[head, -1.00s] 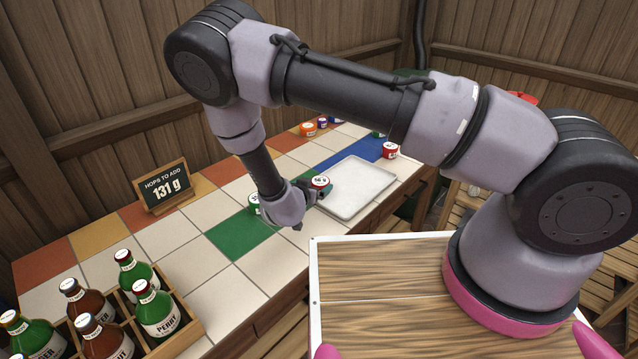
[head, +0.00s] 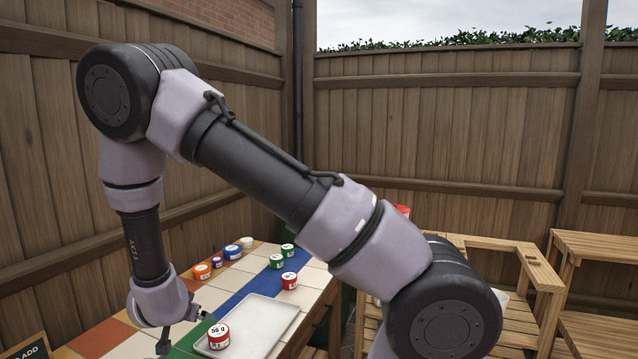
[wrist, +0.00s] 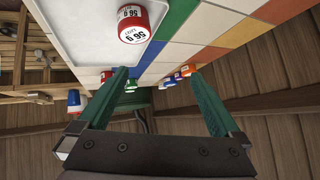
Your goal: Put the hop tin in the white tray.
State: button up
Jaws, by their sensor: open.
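A red tin (head: 219,337) with a white lid marked 56 g stands upright at the near left corner of the white tray (head: 262,318). In the wrist view the red tin (wrist: 132,28) shows against the edge of the white tray (wrist: 80,25), seemingly inside it. My gripper (head: 182,327) is just left of the tin, partly hidden by my wrist. In the wrist view my gripper (wrist: 158,76) is open, with nothing between its green fingers, and the tin lies beyond the fingertips, apart from them.
A second red tin (head: 289,281) stands beyond the tray, near two green tins (head: 276,261). Orange (head: 202,271), purple (head: 217,262), blue (head: 232,252) and white (head: 247,242) tins line the back of the tiled counter. A dark sign (head: 30,348) is cut off at lower left.

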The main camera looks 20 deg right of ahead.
jog(key=d+r+g+y, duration=0.1)
jog(key=d+r+y, duration=0.3)
jog(key=r, duration=1)
jog(key=d+r+g+y, duration=0.15)
jog(key=d+r, duration=0.45)
jog(key=r, duration=0.9)
jog(key=s+d+r, duration=0.3)
jog(key=s+d, duration=0.2)
jog(key=s, duration=0.2)
jog(key=s+d+r+n, duration=0.1)
jog(key=s+d+r, duration=0.3)
jog(key=s+d, duration=0.2)
jog(key=s+d+r+n+h, duration=0.1)
jog(key=s+d+r, duration=0.3)
jog(key=s, duration=0.4)
jog(key=shift+s+d, duration=0.35)
jog(key=shift+d, duration=0.45)
